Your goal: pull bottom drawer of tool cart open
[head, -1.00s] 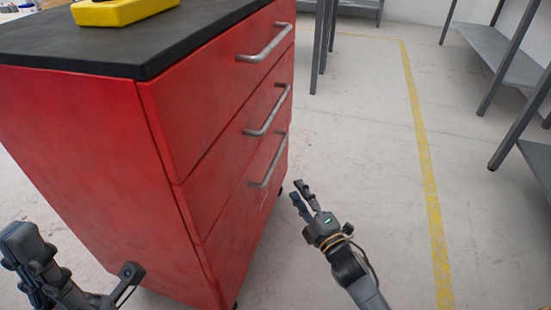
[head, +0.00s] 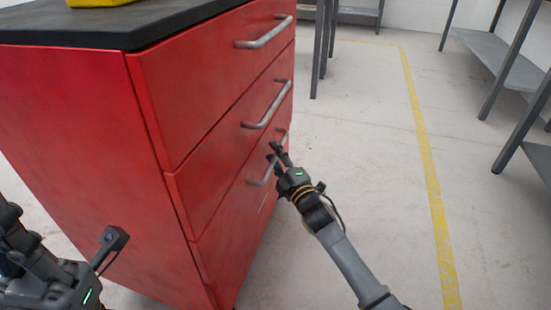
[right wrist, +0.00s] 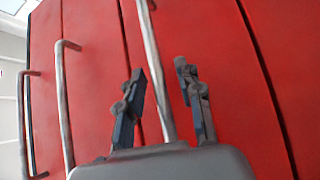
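The red tool cart (head: 90,130) has three drawers, all closed, with grey bar handles. The bottom drawer (head: 232,235) is flush with the cart front. Its handle (head: 262,177) is partly hidden behind my right gripper (head: 277,153) in the head view. In the right wrist view, my right gripper (right wrist: 162,92) is open, with one finger on each side of the bottom handle (right wrist: 154,65). I see gaps between the bar and both fingers. My left gripper (head: 40,270) is low at the left beside the cart's side, and its fingers are not clear.
The middle handle (head: 268,107) and top handle (head: 265,35) sit above. A yellow object (head: 95,3) lies on the black cart top (head: 100,28). Grey shelving (head: 500,65) stands at the right. The floor right of the cart, with a yellow line (head: 428,160), is clear.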

